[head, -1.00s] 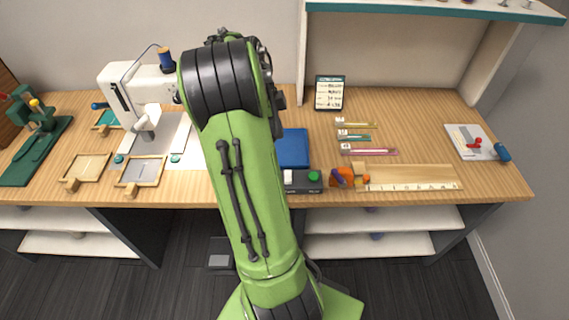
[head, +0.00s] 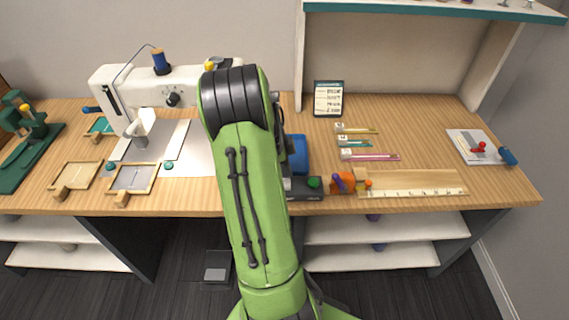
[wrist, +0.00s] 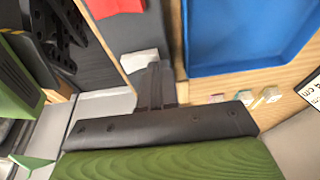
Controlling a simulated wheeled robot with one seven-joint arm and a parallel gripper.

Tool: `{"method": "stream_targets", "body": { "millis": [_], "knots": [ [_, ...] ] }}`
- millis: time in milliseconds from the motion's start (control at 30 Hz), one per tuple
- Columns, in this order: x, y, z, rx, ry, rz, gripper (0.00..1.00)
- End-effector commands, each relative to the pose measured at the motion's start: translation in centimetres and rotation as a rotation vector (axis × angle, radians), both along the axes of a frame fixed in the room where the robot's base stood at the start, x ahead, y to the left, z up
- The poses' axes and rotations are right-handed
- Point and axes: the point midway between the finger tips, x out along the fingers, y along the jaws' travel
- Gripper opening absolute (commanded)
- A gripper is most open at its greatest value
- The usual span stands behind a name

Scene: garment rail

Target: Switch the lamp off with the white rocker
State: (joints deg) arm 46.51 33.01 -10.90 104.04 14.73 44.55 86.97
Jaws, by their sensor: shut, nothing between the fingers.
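The dark switch box (head: 306,192) sits at the front edge of the table, partly hidden by my arm in the head view. Its green button (head: 314,182) shows there, but the white rocker is hidden. In the wrist view the white rocker (wrist: 138,60) stands on the dark grey box (wrist: 150,25). My gripper (wrist: 154,70) is shut and empty, its dark fingertips right beside the rocker's lower edge. I cannot tell whether they touch. In the head view my gripper is hidden behind my green arm. I cannot clearly pick out the lamp or its light.
A blue tray (head: 299,155) lies behind the box; it also shows in the wrist view (wrist: 245,35). A red part (wrist: 115,8) shows beside the rocker. An orange object (head: 345,182) and a ruler board (head: 420,184) are to the right. A white sewing machine (head: 120,90) stands left.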

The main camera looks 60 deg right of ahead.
Motion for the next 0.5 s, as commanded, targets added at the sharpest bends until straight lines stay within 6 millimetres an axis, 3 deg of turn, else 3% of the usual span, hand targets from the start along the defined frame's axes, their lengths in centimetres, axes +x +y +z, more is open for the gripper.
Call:
{"method": "stream_targets", "body": {
  "millis": [500],
  "knots": [
    [-0.7, 1.3, 0.8, 0.000, 0.001, 0.000, 0.00]
  ]
}}
